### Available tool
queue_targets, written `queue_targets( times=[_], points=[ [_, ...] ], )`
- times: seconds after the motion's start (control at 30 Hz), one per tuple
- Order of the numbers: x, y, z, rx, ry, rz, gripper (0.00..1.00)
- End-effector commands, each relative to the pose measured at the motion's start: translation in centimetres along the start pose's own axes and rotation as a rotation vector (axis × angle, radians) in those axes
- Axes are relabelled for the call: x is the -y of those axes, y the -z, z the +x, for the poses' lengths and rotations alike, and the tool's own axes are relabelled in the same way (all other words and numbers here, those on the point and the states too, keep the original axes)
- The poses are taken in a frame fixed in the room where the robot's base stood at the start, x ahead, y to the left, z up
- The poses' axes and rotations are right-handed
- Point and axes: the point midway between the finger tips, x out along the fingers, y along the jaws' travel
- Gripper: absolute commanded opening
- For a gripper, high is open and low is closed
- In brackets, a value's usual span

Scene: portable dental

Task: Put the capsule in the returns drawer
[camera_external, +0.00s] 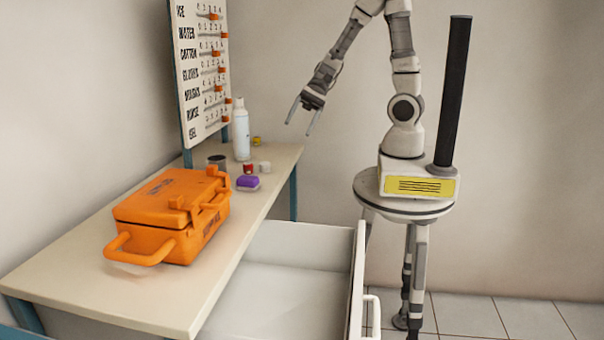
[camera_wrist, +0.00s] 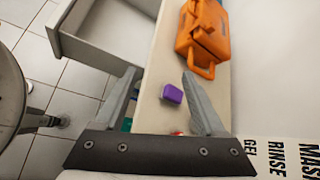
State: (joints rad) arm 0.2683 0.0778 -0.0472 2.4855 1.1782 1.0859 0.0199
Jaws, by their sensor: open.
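No item is clearly marked as the capsule. Small candidates on the table are a purple rounded block (camera_external: 247,182) with a pale lower edge, a small red item with a pale top (camera_external: 248,168), and a small white item (camera_external: 265,167). The purple block (camera_wrist: 172,93) also shows in the wrist view. A white drawer (camera_external: 290,245) stands pulled out below the table's front edge, its visible floor bare; it also shows in the wrist view (camera_wrist: 100,60). My gripper (camera_external: 300,128) is open and empty, raised above and right of the table's far end.
An orange case (camera_external: 165,215) fills much of the near tabletop (camera_external: 90,285). A white bottle (camera_external: 241,135), a dark grey cup (camera_external: 217,161) and a yellow item (camera_external: 257,141) stand farther back. A lettered board (camera_external: 200,70) rises behind.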

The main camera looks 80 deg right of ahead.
Motion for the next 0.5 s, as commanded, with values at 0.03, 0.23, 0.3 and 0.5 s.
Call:
queue_targets(
  times=[0.03,0.23,0.3,0.5],
  points=[
    [-0.6,-1.3,-0.6,-0.026,-0.056,-0.111,0.72],
    [-3.5,-3.7,-3.4,-0.168,-0.279,-0.513,0.72],
    [-4.1,-4.1,-4.7,-0.233,-0.35,-0.653,0.72],
    [-4.6,-4.5,-9.4,-0.455,-0.528,-1.025,0.72]
  ],
)
